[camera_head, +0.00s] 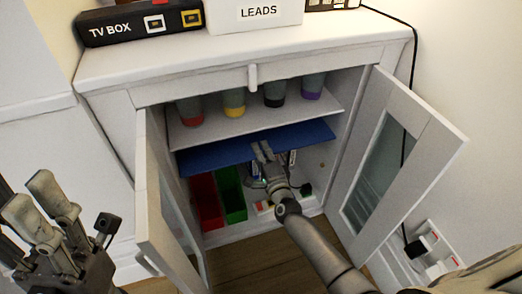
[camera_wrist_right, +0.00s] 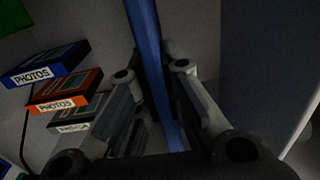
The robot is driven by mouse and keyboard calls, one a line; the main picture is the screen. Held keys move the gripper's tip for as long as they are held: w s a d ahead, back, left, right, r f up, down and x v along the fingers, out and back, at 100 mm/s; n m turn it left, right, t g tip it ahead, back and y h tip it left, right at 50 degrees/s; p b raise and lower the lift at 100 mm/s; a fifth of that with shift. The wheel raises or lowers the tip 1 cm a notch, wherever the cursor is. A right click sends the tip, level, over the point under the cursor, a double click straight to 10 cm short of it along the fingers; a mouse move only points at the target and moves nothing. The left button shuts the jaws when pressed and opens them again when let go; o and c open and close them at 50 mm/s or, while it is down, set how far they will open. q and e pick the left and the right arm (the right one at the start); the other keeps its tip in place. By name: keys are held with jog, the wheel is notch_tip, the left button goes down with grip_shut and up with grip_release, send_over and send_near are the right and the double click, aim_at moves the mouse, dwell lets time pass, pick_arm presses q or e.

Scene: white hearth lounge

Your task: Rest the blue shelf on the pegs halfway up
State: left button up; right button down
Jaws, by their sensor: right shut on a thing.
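The blue shelf (camera_head: 215,158) is inside the open white cabinet, below the upper white shelf and roughly parallel to it. My right gripper (camera_head: 262,152) is shut on the shelf's front edge near its middle. In the right wrist view the blue shelf (camera_wrist_right: 148,50) runs between the fingers (camera_wrist_right: 158,100). A small dot, perhaps a peg (camera_head: 322,165), shows on the cabinet's right inner wall below the shelf. The other pegs are hidden, and I cannot tell whether the shelf touches any. My left gripper (camera_head: 30,195) is open and empty at the lower left, outside the cabinet.
Both cabinet doors stand open, left (camera_head: 158,215) and right (camera_head: 425,130). Several cups stand on the upper white shelf (camera_head: 200,135). A red bin (camera_head: 205,200) and green bin (camera_head: 232,195) stand below. Photo boxes (camera_wrist_right: 65,90) show in the wrist view.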

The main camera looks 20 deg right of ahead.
jog(key=shift+f, duration=0.15)
dwell(0.3)
jog(key=c, duration=1.5)
grip_release()
jog(key=shift+o, duration=0.3)
jog(key=shift+f, duration=0.15)
jog(key=shift+s, duration=0.1)
